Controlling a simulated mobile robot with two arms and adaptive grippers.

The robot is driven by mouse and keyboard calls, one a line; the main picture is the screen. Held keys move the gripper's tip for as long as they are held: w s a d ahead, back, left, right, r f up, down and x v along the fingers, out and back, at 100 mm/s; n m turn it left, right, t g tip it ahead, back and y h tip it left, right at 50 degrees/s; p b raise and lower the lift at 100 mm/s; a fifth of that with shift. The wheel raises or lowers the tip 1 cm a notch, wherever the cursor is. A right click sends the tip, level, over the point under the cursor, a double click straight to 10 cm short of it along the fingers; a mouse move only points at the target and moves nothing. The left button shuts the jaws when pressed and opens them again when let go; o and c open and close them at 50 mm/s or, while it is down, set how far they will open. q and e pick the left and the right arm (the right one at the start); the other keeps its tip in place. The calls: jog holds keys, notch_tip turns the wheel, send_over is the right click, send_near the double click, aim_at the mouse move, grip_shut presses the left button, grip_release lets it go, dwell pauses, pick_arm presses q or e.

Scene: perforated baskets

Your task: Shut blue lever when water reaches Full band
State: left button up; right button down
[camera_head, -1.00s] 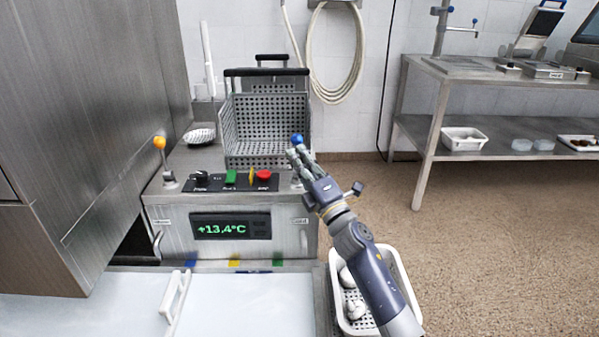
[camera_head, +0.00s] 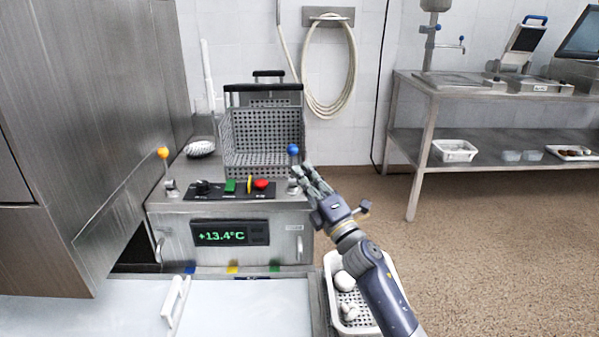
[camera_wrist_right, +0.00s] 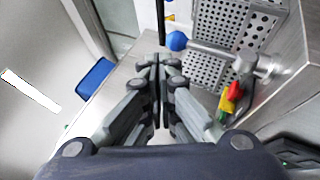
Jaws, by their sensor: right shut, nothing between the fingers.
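The blue lever (camera_head: 293,150) stands upright at the right end of the steel unit's top, a blue ball on a metal stem. It also shows in the right wrist view (camera_wrist_right: 177,41), just past and right of the fingertips. My right gripper (camera_head: 303,172) is shut and empty, just right of and below the blue ball. In the right wrist view the closed fingers (camera_wrist_right: 159,62) look apart from the ball, though contact with the stem is hard to judge. No water level or Full band can be made out. My left gripper is not in view.
An orange-knobbed lever (camera_head: 163,153) stands at the left of the unit. Perforated baskets (camera_head: 262,135) stand behind the control panel, which has a red button (camera_head: 261,184). The display (camera_head: 230,233) reads +13.4°C. A white crate (camera_head: 333,262) sits below my right arm. The floor at right is clear.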

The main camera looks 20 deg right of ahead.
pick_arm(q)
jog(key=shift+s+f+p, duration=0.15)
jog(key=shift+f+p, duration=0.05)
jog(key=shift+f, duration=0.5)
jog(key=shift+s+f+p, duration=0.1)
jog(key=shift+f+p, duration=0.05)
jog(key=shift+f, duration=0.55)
pick_arm(e)
jog(key=s+d, duration=0.2)
jog(key=s, duration=0.5)
jog(key=shift+s+f, duration=0.3)
jog(key=shift+f, duration=0.05)
jog(key=shift+f, duration=0.1)
